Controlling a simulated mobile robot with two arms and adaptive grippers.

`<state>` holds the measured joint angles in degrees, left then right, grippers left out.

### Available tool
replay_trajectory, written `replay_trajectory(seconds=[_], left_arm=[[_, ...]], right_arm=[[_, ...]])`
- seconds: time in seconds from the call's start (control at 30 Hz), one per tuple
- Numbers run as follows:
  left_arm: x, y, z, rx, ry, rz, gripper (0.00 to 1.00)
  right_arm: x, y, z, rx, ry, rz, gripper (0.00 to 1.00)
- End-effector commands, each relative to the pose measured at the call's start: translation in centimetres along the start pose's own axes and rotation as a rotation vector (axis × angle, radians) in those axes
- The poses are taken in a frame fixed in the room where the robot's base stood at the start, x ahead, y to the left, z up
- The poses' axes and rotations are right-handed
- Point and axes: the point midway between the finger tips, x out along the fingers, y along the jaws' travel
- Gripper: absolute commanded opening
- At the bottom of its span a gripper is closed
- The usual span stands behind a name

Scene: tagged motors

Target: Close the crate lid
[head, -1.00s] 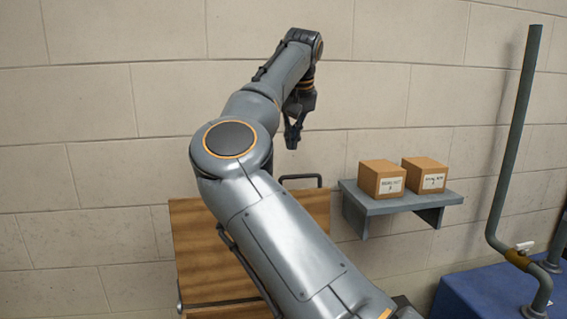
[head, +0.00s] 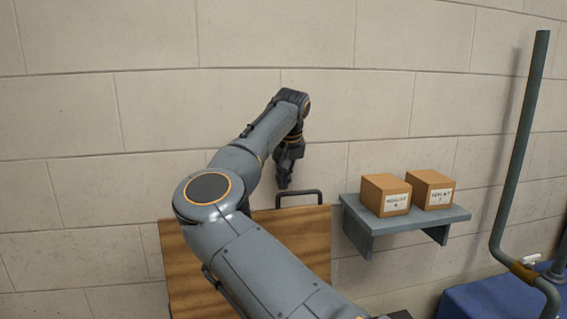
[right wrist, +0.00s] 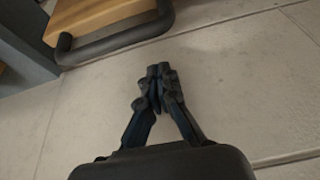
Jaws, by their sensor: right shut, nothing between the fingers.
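The crate lid (head: 300,235) is a brown wooden board standing raised in front of the wall in the head view. A dark bar handle (head: 300,191) sits on its top edge. My right gripper (head: 284,186) is shut and empty, pointing down close to the handle's left end. In the right wrist view the shut fingertips (right wrist: 158,75) are in the middle, apart from the handle (right wrist: 115,40) at the upper left. A piece of the wooden lid (right wrist: 95,15) shows there too. My right arm covers much of the lid, and the crate body is hidden. My left gripper is not in view.
A grey wall shelf (head: 410,225) with two cardboard boxes (head: 385,195) is right of the lid. A tall grey pipe (head: 518,150) rises at the right, near a blue surface (head: 500,300). The block wall (head: 100,120) is close behind.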

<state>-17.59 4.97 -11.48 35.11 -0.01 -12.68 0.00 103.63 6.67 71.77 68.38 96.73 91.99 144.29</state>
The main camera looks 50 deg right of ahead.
Motion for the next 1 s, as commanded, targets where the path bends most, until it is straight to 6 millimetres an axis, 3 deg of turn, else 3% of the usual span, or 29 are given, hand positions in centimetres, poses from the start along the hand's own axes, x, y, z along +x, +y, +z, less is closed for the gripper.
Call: replay_trajectory(seconds=[0.2,0.4,1.0], left_arm=[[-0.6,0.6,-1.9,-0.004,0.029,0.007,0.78],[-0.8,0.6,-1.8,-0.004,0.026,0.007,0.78],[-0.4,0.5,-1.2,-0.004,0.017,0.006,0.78]], right_arm=[[-0.9,-0.1,1.9,0.001,0.001,0.000,0.00],[-1.1,-0.1,2.8,0.000,0.001,0.000,0.00],[-0.9,0.6,2.4,-0.002,0.024,-0.003,0.00]])
